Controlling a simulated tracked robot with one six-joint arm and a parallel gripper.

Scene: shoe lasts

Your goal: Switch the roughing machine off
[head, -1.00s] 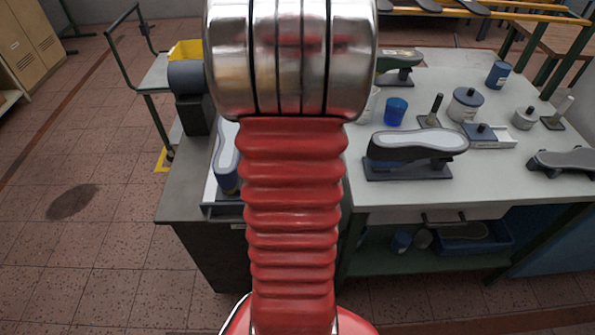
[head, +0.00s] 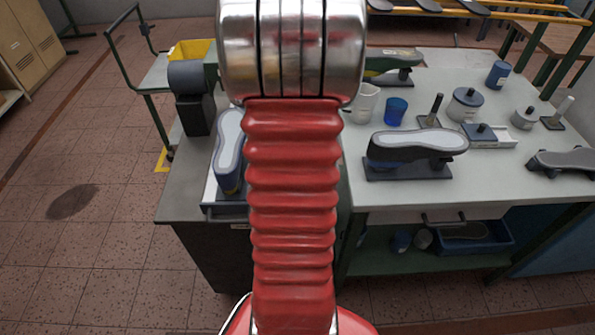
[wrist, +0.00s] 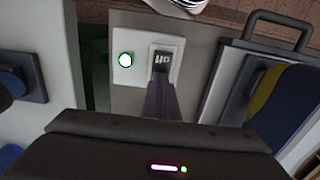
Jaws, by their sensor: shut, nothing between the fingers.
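In the wrist view, a pale switch plate (wrist: 141,42) carries a round green lamp (wrist: 126,60), which looks lit, and a dark rocker switch (wrist: 163,58) with white lettering that reads upside down. My gripper (wrist: 161,80) is shut and empty, with its fingertips at the near edge of the switch. I cannot tell whether they touch it. In the head view, the dark machine with a rounded head (head: 192,95) at the back left of the grey bench looks like the roughing machine. My arm hides the switch and gripper there.
A blue last with a pale sole (head: 229,140) lies on a tray left of my arm. The white table (head: 400,195) at right holds another last (head: 418,147), a blue cup (head: 396,111) and several pots. A handled tray (wrist: 225,85) is close to the gripper's right.

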